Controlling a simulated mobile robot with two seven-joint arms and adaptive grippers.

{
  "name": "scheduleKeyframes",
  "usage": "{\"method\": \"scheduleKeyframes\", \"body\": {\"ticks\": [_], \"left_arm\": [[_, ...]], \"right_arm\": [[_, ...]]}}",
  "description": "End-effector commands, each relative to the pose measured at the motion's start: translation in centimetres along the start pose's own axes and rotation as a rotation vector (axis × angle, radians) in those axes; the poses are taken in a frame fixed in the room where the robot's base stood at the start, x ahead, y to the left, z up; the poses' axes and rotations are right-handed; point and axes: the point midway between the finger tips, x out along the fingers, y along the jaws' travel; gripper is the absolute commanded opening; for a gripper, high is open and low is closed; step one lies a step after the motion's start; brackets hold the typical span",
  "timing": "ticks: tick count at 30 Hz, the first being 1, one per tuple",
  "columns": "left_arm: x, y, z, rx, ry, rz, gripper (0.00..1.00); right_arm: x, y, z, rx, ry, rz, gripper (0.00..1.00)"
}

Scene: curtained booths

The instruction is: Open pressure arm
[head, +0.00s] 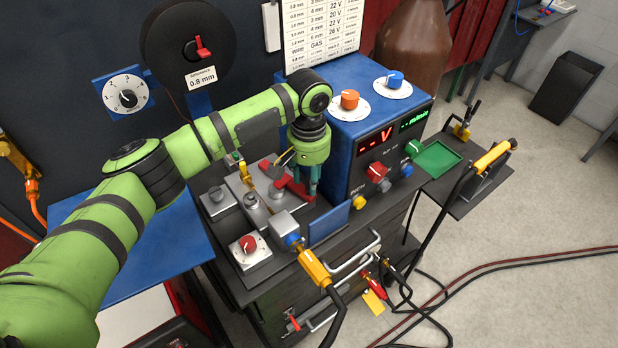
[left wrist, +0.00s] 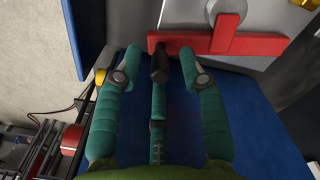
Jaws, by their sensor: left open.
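A red arm (head: 294,188), which looks like the pressure arm, lies across the grey wire-feed mechanism (head: 255,200). My left gripper (head: 307,188) points down beside the red arm's right end, its teal fingers open. In the left wrist view, the fingers (left wrist: 165,65) stand apart, and the red arm (left wrist: 240,43) runs across the top with its left end near the dark-tipped middle finger. I cannot tell whether they touch. Nothing is seen held. My right gripper is in neither view.
A blue control box (head: 350,130) with knobs stands just right of the gripper. A wire spool (head: 188,45) hangs behind. A yellow cable plug (head: 315,268) juts from the front. Cables lie on the floor to the right; a green tray (head: 436,160) sits on a side shelf.

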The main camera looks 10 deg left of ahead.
Motion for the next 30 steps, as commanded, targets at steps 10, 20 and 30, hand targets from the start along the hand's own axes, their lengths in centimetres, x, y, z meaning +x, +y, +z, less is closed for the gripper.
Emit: {"method": "scheduleKeyframes", "body": {"ticks": [10,20,30], "left_arm": [[-7.3,0.1,-0.1,0.0,0.005,0.002,0.41],[-10.8,0.0,0.0,-0.001,0.001,-0.001,0.41],[-10.9,-0.1,-0.1,-0.001,0.008,0.0,0.09]], "right_arm": [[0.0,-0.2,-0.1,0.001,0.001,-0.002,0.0],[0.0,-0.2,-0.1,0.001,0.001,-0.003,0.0],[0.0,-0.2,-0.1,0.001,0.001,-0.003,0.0]]}}
